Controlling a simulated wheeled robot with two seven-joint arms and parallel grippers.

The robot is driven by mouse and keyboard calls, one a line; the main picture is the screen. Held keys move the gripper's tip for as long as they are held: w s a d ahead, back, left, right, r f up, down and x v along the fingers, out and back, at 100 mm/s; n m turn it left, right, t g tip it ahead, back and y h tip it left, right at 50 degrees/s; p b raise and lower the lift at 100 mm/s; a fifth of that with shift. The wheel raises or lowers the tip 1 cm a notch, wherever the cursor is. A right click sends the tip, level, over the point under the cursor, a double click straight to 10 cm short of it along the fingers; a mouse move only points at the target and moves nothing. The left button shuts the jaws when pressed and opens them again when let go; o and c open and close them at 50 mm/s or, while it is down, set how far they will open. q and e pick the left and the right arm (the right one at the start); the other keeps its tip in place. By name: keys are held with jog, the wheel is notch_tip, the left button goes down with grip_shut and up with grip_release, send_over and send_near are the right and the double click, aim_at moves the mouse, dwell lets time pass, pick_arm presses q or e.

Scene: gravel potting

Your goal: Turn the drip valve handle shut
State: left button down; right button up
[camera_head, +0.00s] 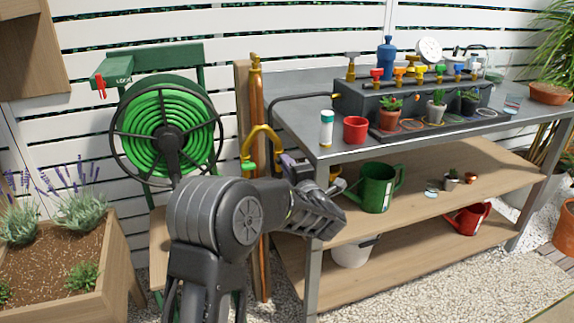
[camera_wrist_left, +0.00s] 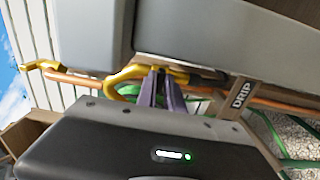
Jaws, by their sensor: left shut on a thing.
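A copper pipe (camera_head: 257,205) stands upright at the left end of the bench, with a yellow curved fitting (camera_head: 262,131) on it. In the left wrist view the pipe (camera_wrist_left: 75,78) runs sideways, with the yellow curved fitting (camera_wrist_left: 122,88) near the middle and a dark label reading DRIP (camera_wrist_left: 241,93) to the right. My left gripper (camera_head: 289,163) reaches in beside the pipe. Its purple fingers (camera_wrist_left: 161,88) are close together, shut on the drip valve handle at the yellow fitting. The fingers and wrist hide most of the handle. My right gripper is out of view.
A green hose reel (camera_head: 165,135) hangs left of the pipe. The metal bench (camera_head: 300,130) is close on the right, with a white bottle (camera_head: 326,128) and red cup (camera_head: 355,130) near its corner. A green watering can (camera_head: 378,187) stands on the shelf below.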

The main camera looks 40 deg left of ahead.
pick_arm(q)
jog(key=c, duration=1.5)
grip_release()
jog(key=shift+o, duration=0.2)
jog(key=shift+d, duration=0.1)
jog(key=v, duration=0.7)
jog(key=shift+s+d+p, duration=0.25)
jog(key=shift+d+p, duration=0.05)
jog(key=shift+p, duration=0.15)
